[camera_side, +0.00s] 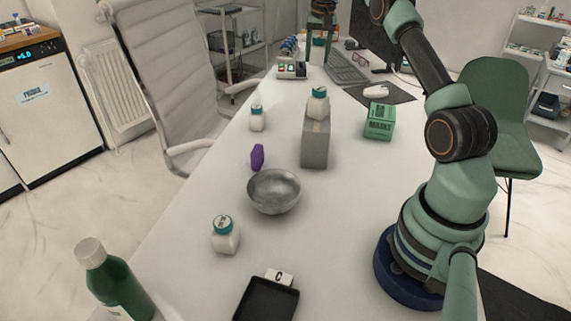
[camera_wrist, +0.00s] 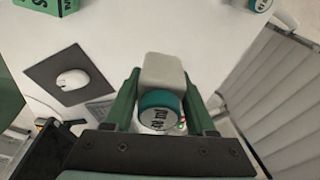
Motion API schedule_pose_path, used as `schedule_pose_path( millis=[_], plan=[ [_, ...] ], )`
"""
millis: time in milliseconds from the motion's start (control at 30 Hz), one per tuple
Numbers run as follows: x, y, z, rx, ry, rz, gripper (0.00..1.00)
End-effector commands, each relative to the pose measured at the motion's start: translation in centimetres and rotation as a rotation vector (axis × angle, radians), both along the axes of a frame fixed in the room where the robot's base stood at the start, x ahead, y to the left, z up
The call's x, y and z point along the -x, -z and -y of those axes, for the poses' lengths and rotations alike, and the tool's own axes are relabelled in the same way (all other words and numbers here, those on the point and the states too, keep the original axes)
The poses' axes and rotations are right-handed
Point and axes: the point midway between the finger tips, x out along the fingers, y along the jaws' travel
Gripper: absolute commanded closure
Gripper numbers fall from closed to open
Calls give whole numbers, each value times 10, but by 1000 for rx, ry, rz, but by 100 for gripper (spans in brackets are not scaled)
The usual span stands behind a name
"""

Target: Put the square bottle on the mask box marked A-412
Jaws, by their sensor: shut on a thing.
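My gripper (camera_wrist: 165,98) is shut on a pale square-sided bottle (camera_wrist: 165,70). Its teal cap with a dark-lettered top faces the wrist camera. In the side view my gripper (camera_side: 319,50) is over the far end of the desk, near the keyboard, and the held bottle is too small there to make out well.
A tall grey box (camera_side: 314,145) bears another teal-capped bottle (camera_side: 318,106). A mouse (camera_side: 376,91) lies on a dark mat.

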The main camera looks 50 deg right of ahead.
Motion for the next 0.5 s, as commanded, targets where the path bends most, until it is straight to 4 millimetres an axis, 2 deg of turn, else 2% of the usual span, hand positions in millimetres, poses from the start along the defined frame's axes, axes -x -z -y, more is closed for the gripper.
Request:
schedule_pose_path(
  millis=[167, 267, 367, 500],
  plan=[
    [6, -16, 5, 2, 0, 0, 100],
    [23, -27, 14, 7, 0, -3, 100],
    [52, -41, 28, 12, -1, -10, 100],
    [102, -62, 44, 22, -10, -22, 100]
  ],
)
